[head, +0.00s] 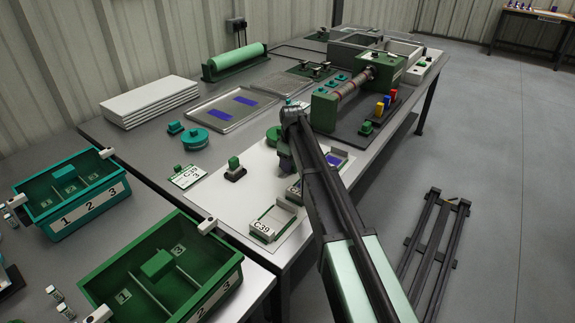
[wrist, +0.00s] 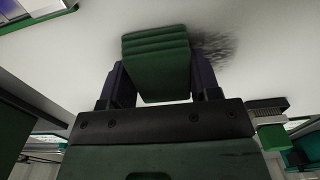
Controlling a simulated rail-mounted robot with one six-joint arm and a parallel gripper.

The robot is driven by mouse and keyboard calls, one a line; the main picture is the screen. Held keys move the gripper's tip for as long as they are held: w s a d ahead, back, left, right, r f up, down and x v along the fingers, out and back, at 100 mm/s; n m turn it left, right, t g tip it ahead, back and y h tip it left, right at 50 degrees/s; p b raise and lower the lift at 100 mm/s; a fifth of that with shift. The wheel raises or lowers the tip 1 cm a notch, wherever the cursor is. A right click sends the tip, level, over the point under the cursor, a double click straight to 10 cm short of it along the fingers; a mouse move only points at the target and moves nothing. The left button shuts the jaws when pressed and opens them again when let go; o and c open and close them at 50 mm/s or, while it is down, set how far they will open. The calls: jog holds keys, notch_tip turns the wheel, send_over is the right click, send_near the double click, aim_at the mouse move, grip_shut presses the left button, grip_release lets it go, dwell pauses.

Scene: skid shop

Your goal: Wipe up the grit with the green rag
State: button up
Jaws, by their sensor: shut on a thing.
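In the wrist view, my gripper (wrist: 162,88) is shut on the green rag (wrist: 156,60), a thick folded pad between the two dark fingers. The rag is at a pale surface, but I cannot tell whether it touches it. The grit (wrist: 212,45) is a dark, streaky smear on that surface, just right of the rag's far end. In the head view, my gripper (head: 284,160) is over the white sheet on the bench, partly behind my arm. I cannot make out the rag or the grit there.
Around the white sheet (head: 238,200) stand a small green-topped block (head: 234,169), a C39 tray (head: 272,222) and a green round piece (head: 273,134). A green machine (head: 350,98) stands behind my arm. Green (head: 215,290) and teal (head: 112,208) bins are at front left.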

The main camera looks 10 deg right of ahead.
notch_tip(320, 180, up, 6)
jog(key=p, duration=0.6)
notch_tip(320, 180, up, 3)
jog(key=p, duration=0.3)
jog(key=shift+r, duration=0.1)
jog(key=shift+f, duration=0.2)
